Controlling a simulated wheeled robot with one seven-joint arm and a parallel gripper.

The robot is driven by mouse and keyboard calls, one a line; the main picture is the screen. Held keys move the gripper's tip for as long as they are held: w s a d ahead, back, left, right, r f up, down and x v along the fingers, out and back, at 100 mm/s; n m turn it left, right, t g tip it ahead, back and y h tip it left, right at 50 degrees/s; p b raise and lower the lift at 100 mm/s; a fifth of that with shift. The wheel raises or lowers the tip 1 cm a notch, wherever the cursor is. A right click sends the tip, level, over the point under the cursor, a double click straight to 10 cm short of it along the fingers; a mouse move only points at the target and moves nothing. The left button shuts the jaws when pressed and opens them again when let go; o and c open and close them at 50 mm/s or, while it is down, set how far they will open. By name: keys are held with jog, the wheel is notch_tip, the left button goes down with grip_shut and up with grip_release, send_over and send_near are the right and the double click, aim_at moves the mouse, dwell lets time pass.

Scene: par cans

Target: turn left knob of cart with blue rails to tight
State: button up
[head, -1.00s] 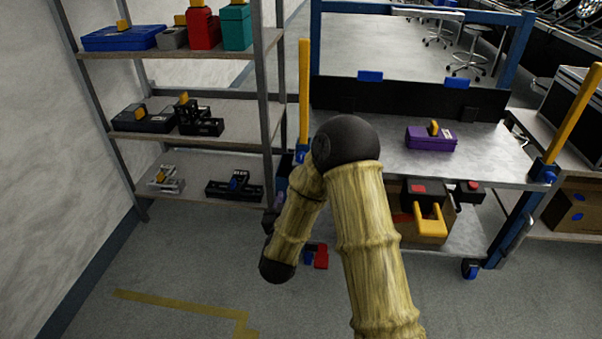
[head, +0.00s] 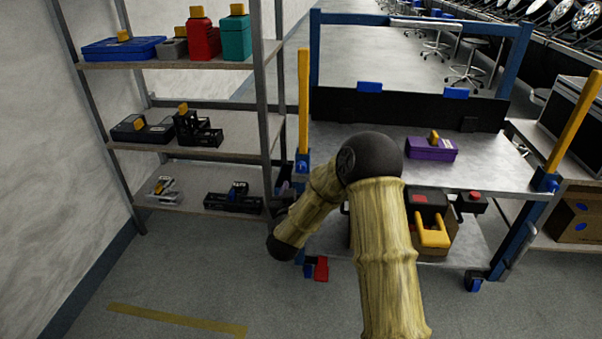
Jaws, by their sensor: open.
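The cart with blue rails (head: 522,55) stands right of centre, with a grey top. At its left front corner a yellow upright (head: 304,95) rises from a blue fitting with the left knob (head: 302,164); the knob is too small to read as tight or loose. A matching blue fitting (head: 546,181) sits at the right corner. My arm crosses in front of the cart, its forearm folded down to the left. Only a dark part of my gripper (head: 276,208) shows beside the forearm, open, below and left of the left knob and apart from it. Its fingertips are mostly hidden.
A grey shelf rack (head: 200,148) with several boxes and bottles stands close on the left. A purple case (head: 431,148) lies on the cart top. A box with a yellow handle (head: 432,236) is on the lower deck. A red caster pedal (head: 321,268) shows below.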

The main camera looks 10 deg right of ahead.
aim_at(301, 170)
jog(key=b+x, duration=0.2)
jog(key=x, duration=0.6)
jog(key=shift+w+d, duration=0.1)
jog(key=shift+w, duration=0.3)
jog(key=shift+c, duration=0.2)
jog(key=c, duration=0.9)
